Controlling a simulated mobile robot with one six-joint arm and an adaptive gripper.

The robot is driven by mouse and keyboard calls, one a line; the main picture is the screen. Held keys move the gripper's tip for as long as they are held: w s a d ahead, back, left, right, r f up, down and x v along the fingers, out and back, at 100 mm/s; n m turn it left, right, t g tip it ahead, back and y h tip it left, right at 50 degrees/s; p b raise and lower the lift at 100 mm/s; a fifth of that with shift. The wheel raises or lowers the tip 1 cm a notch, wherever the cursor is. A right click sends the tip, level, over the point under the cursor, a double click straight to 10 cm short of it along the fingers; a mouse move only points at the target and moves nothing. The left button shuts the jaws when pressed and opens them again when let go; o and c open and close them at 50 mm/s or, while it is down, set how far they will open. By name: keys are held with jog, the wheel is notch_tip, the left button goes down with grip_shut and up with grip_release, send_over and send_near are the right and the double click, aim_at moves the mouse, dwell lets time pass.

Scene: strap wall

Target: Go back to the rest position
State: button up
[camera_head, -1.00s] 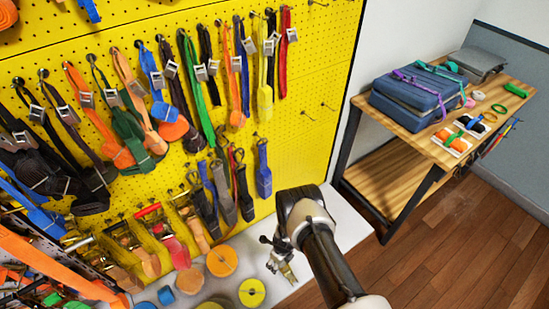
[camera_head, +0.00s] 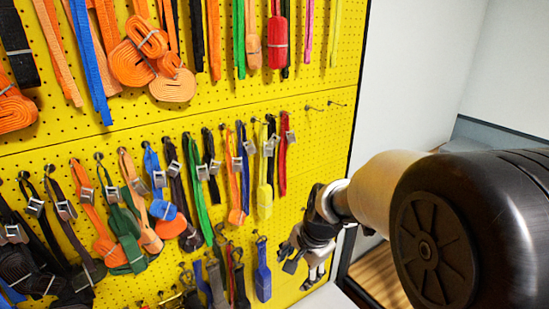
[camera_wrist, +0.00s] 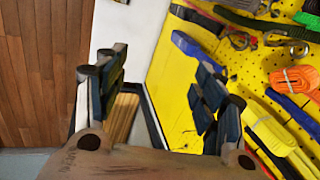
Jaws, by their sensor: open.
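My gripper (camera_head: 303,257) is in front of the right part of the yellow pegboard (camera_head: 345,172) in the head view, near its lower right edge. Its two dark fingers stand apart in the wrist view (camera_wrist: 160,95), with nothing between them. The hanging blue strap (camera_head: 263,272) is just left of the gripper in the head view. In the wrist view a blue strap end (camera_wrist: 192,45) shows near the right finger. I cannot tell whether the finger touches any strap.
Several straps with metal buckles hang in rows on the pegboard, such as a yellow strap (camera_head: 265,180) and a red strap (camera_head: 283,165). A white wall (camera_head: 415,80) stands to the right. Wooden floor (camera_wrist: 45,70) shows at the left of the wrist view.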

jog(key=s+d+r+n+t, duration=0.1)
jog(key=s+d+r+n, duration=0.15)
jog(key=s+r, duration=0.35)
jog(key=s+d+r+n, duration=0.2)
jog(key=s+r+n, duration=0.15)
jog(key=s, duration=0.35)
jog(key=s+d+r+n+h, duration=0.1)
jog(key=s+d+n, duration=0.3)
jog(key=s, duration=0.8)
jog(key=shift+s+t+h+b, duration=0.25)
jog(key=shift+t+h+b, duration=0.15)
jog(key=shift+h, duration=0.1)
jog(key=shift+r, duration=0.1)
jog(key=shift+c, duration=0.4)
